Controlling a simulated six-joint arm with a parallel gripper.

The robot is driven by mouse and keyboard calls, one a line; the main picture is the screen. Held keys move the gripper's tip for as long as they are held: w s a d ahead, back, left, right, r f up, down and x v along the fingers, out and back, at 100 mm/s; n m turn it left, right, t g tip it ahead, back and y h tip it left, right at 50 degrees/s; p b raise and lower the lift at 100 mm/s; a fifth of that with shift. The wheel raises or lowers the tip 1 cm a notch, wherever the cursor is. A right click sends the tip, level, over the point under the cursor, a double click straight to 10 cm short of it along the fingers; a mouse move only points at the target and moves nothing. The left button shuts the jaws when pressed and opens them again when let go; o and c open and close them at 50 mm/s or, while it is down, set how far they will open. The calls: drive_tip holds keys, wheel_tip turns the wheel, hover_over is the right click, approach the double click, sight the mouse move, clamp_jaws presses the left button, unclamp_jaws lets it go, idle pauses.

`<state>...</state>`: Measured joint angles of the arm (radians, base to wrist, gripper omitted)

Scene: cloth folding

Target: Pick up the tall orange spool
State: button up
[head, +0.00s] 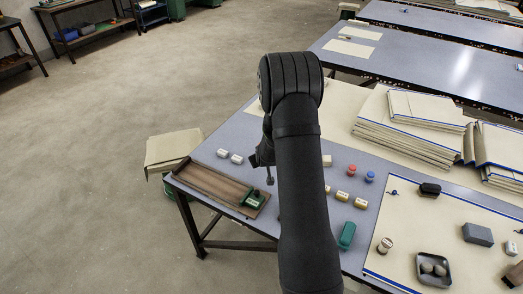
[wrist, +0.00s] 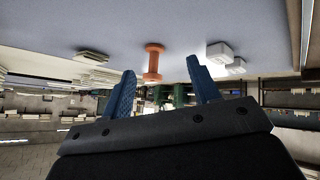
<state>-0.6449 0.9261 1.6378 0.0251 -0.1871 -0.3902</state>
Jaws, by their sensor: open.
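The tall orange spool (wrist: 153,62) shows in the wrist view, where the picture is upside down and the grey table top is above. It stands upright on the table, with a flange at each end. My gripper (wrist: 160,67) is open, with its two blue fingers apart. The spool appears in the gap between the fingers, beyond the fingertips and apart from them. In the head view I cannot pick out the spool; my arm may hide it. There only a small dark part of my gripper (head: 268,176) shows left of the arm.
Two white blocks (wrist: 222,54) stand beside the spool in the wrist view. In the head view, a brown tray (head: 212,186) lies at the table's left edge. Right of my arm are a red spool (head: 351,170), a blue one (head: 369,176) and a green box (head: 346,235).

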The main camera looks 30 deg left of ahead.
drive_tip(key=w+a, duration=0.1)
drive_tip(key=w+a+n+g+h, duration=0.1)
drive_tip(key=w, duration=0.1)
drive_tip(key=w+a+r+n, duration=0.1)
drive_tip(key=shift+w+r+g, duration=0.1)
drive_tip(key=shift+w+g, duration=0.1)
drive_tip(key=shift+g, duration=0.2)
drive_tip(key=w+r, duration=0.1)
drive_tip(key=a+r+n+g+h, duration=0.1)
drive_tip(key=w+r+n+g, duration=0.1)
drive_tip(key=shift+w+a+r+h, duration=0.1)
drive_tip(key=shift+w+a+h, duration=0.2)
drive_tip(key=shift+w+h, duration=0.1)
wheel_tip(320, 180, up, 8)
drive_tip(key=r+n+g+h, duration=0.1)
drive_tip(key=n+g+h, duration=0.1)
drive_tip(key=n+g, duration=0.15)
drive_tip(key=f, duration=1.1)
drive_tip(key=shift+w+d+f, duration=0.1)
drive_tip(key=shift+w+f, duration=0.1)
drive_tip(key=shift+w, duration=0.15)
drive_tip(key=shift+a+f, duration=0.2)
drive_tip(key=shift+f, duration=2.9)
drive_tip(key=c, duration=1.1)
